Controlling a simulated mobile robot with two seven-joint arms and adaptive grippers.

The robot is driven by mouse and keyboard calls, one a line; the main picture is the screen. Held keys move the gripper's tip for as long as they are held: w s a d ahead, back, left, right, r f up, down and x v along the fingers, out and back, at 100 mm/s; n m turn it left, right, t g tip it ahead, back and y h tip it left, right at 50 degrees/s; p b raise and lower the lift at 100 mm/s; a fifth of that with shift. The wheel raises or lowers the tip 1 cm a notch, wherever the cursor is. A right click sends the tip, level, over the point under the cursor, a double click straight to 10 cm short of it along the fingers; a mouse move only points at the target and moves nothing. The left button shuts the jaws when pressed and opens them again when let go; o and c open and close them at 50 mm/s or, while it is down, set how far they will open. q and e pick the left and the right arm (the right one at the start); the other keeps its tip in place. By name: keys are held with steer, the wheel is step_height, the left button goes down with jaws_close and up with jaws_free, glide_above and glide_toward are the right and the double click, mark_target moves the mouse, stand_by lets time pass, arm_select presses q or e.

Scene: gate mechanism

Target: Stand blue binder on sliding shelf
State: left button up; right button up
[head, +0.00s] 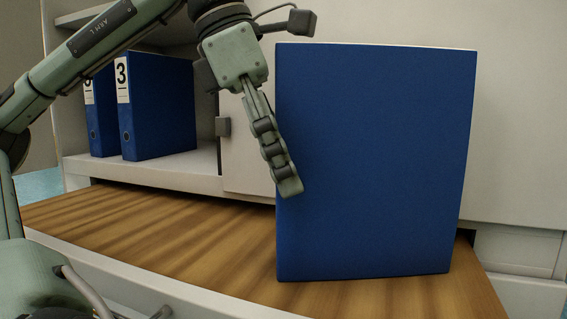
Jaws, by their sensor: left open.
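The blue binder (385,165) stands upright on the wooden sliding shelf (200,235), in the right half of the head view, with its broad side facing me. The shelf is pulled out in front of the cabinet. My left gripper (289,188) is open and points down at the binder's left edge. One of its fingers overlaps the front of the binder near that edge; whether it touches cannot be told. The other finger is mostly hidden. My right gripper is not in view.
Two other blue binders (160,108) stand in the open cabinet compartment at the upper left. A pale cabinet panel (520,130) rises behind the blue binder. The shelf's left and middle surface is clear. A pale front rail (110,275) with a handle borders the shelf.

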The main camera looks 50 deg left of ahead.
arm_select(q)
steer(key=v, duration=1.2)
steer(key=shift+p, duration=0.35)
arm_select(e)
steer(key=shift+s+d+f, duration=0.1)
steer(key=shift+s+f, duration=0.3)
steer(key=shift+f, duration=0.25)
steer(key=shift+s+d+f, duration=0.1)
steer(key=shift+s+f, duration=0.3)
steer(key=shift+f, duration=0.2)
arm_select(q)
steer(key=shift+w, duration=0.1)
